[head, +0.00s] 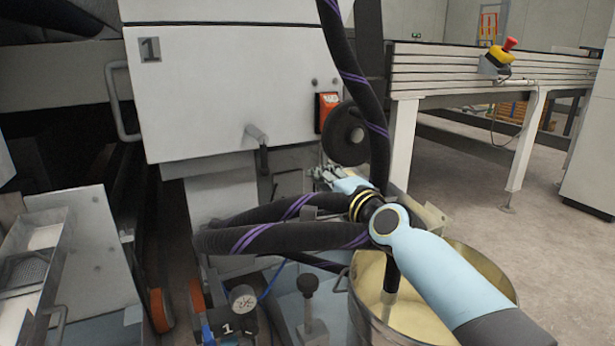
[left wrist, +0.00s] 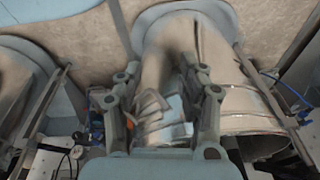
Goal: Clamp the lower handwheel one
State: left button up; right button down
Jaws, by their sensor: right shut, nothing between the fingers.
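A dark round handwheel (head: 345,132) stands on the front of the machine, beside an orange-red switch box, partly covered by a hose. A black knob on a post (head: 308,285) stands lower down, near a gauge and a plate marked 1. I cannot tell for certain which is lower handwheel one. My right gripper (head: 328,177) is shut and empty, just below the dark handwheel and apart from it; the hose partly hides the wrist. My left gripper (left wrist: 165,108) shows only in the left wrist view, its fingers spread apart, with blurred pale shapes behind them.
A metal drum (head: 470,275) stands under my right arm. Thick black hoses with purple stripes (head: 285,237) cross in front of the machine. A pressure gauge (head: 243,298) is at the lower left. A conveyor (head: 490,75) stands at the back right, with open floor below it.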

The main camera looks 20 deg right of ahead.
pick_arm(q)
jog(key=r, duration=0.1)
jog(key=w+r+b, duration=0.1)
jog(key=d+r+t+b, duration=0.1)
jog(key=shift+w+d+r, duration=0.1)
jog(key=shift+w+r, duration=0.05)
jog(key=shift+w, duration=0.15)
pick_arm(e)
jog(key=w+a, duration=0.5)
jog(key=w, duration=0.3)
jog(key=shift+w, duration=0.35)
jog(key=shift+f, duration=0.1)
